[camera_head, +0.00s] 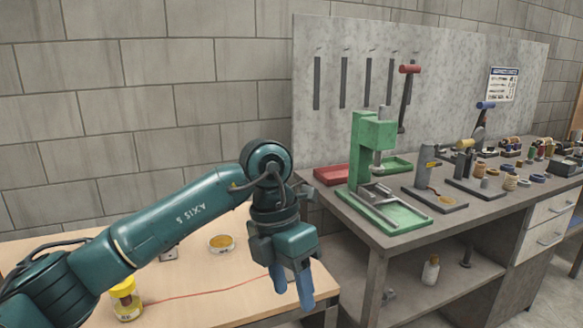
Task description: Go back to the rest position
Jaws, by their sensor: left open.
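My left gripper (292,290) hangs at the end of my teal left arm (165,228) in the middle of the view. Its blue fingers point down, apart from each other, and I see nothing between them. It is above the right end of a light wooden table (205,285). My right gripper is not in this view.
A yellow container (125,300) and a round dish (221,243) are on the wooden table, with a red line across it. At the right, a grey workbench (410,233) carries a green press (366,155) and several small tools. A pegboard (335,75) stands behind.

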